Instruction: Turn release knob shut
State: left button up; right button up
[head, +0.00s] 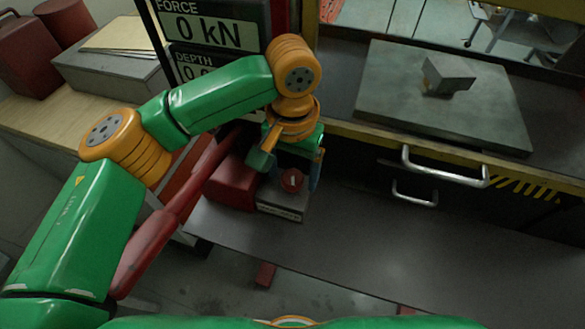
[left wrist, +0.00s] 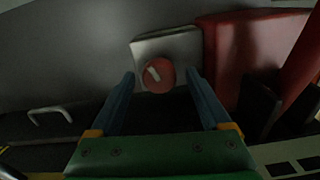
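The release knob (head: 291,181) is a round red knob with a pale pointer bar, on a grey metal block (head: 281,207) beside a red housing (head: 232,184). In the left wrist view the knob (left wrist: 158,76) is ahead of the fingers, its pale bar tilted toward the upper left. My left gripper (head: 289,173) is open above the knob, one blue finger on each side. In the left wrist view the gripper (left wrist: 160,80) has empty space between its fingers, and no contact with the knob can be made out. My right gripper is not in view.
A red lever or tube (head: 178,205) runs beside the red housing. Display panels (head: 211,30) reading force and depth stand behind my left arm. A grey plate (head: 440,95) with a metal block lies on the right bench, above drawers with handles (head: 445,170). The dark bench surface in front is clear.

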pick_arm(q)
jog(key=shift+s, duration=0.1)
grip_shut()
jog(key=m+p, duration=0.2)
jog(key=r+m+p, duration=0.1)
jog(key=p, duration=0.2)
jog(key=shift+m+p, duration=0.35)
jog(key=shift+m, duration=0.05)
jog(key=shift+f+m, duration=0.25)
jog(key=shift+m, duration=0.05)
jog(key=shift+f, duration=0.15)
jog(key=shift+o, duration=0.5)
grip_release()
